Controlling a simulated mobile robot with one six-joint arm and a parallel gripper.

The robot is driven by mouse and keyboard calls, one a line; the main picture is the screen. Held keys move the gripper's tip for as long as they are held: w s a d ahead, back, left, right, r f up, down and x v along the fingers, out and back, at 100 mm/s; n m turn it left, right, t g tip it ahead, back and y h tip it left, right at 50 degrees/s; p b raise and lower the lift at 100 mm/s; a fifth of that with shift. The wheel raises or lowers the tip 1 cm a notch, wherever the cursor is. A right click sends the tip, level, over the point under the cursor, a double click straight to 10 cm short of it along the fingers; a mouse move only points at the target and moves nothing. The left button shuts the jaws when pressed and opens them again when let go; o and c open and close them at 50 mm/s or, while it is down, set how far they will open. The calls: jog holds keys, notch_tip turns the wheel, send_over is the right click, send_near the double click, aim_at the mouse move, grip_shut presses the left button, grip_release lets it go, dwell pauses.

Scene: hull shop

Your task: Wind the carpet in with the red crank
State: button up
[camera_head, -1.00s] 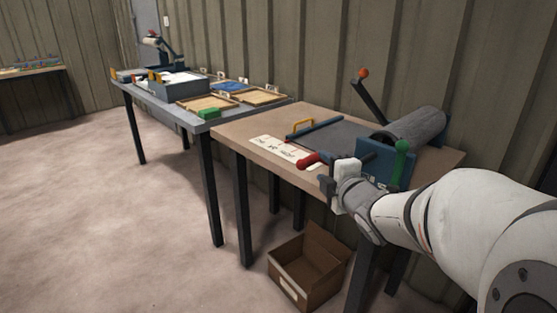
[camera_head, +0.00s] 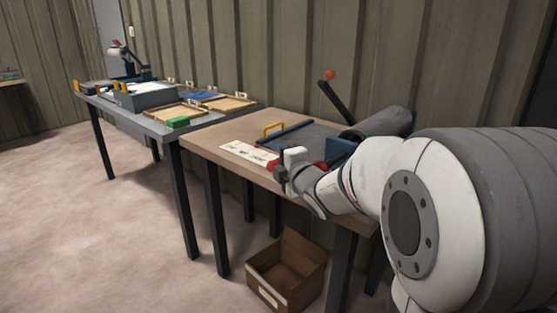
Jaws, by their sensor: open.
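The dark grey carpet (camera_head: 310,137) lies flat on the brown bench and runs to a thick grey roll (camera_head: 385,123) at the right. A red part of the crank (camera_head: 272,165) shows at the bench's front edge, beside my gripper's fingers. My gripper (camera_head: 278,168) is open in front of the winder. I cannot tell whether the red grip lies between the fingers. My arm hides most of the blue winder housing (camera_head: 341,149) and the crank's arm.
A black lever with an orange ball (camera_head: 330,75) stands behind the roll. A printed sheet (camera_head: 247,152) lies on the bench (camera_head: 212,145). An open cardboard box (camera_head: 290,270) sits on the floor below. A grey table (camera_head: 130,110) with trays adjoins at the left.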

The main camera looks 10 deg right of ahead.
jog(key=shift+c, duration=0.5)
grip_shut()
jog(key=shift+a+f, duration=0.1)
jog(key=shift+a, duration=0.05)
